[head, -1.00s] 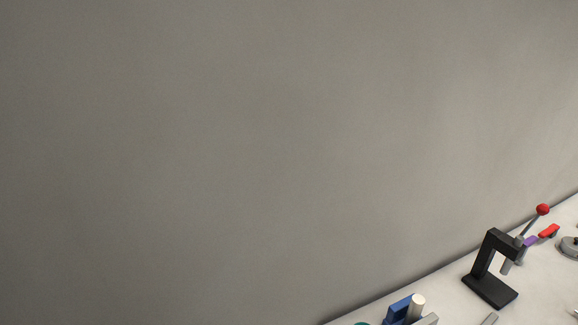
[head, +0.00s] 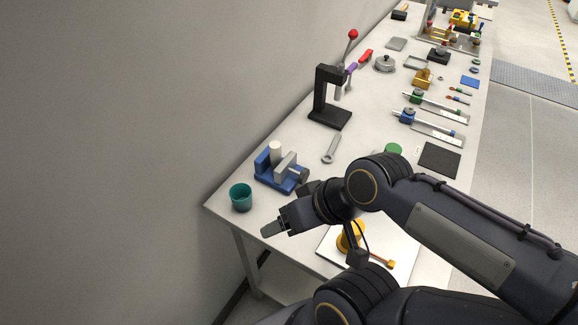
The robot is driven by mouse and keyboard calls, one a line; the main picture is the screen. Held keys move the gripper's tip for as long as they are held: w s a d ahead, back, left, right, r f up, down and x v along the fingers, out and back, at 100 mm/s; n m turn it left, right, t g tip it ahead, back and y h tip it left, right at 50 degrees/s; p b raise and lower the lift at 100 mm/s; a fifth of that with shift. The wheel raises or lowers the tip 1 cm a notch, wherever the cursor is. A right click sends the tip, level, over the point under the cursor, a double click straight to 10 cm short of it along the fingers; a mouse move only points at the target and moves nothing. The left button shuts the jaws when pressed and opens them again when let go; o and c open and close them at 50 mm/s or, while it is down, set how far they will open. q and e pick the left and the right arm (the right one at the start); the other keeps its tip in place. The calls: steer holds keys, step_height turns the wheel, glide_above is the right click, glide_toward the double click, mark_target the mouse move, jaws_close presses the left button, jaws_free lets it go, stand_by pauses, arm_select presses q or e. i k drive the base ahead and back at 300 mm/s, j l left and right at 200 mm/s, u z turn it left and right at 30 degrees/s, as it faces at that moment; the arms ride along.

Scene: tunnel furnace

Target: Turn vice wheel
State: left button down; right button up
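The blue vice (head: 263,166) stands near the left end of the workbench in the head view. It has a grey jaw block (head: 285,166), and a white cylinder (head: 275,150) stands at it. A small dark round part (head: 303,175) at its right end looks like the wheel, partly hidden by my arm. My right gripper (head: 274,229), on the dark arm from the right, is in front of the vice, pointing left, and looks apart from it. Its finger gap is not clear. My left gripper cannot be made out.
A teal cup (head: 241,197) stands left of the vice. A wrench (head: 332,149) and a black press (head: 331,116) with a red-knobbed lever are behind it. A yellow item (head: 349,236) on a white board is partly hidden by my arm. A wall borders the bench's left side.

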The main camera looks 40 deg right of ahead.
mark_target(302, 176)
steer(key=z, duration=1.15)
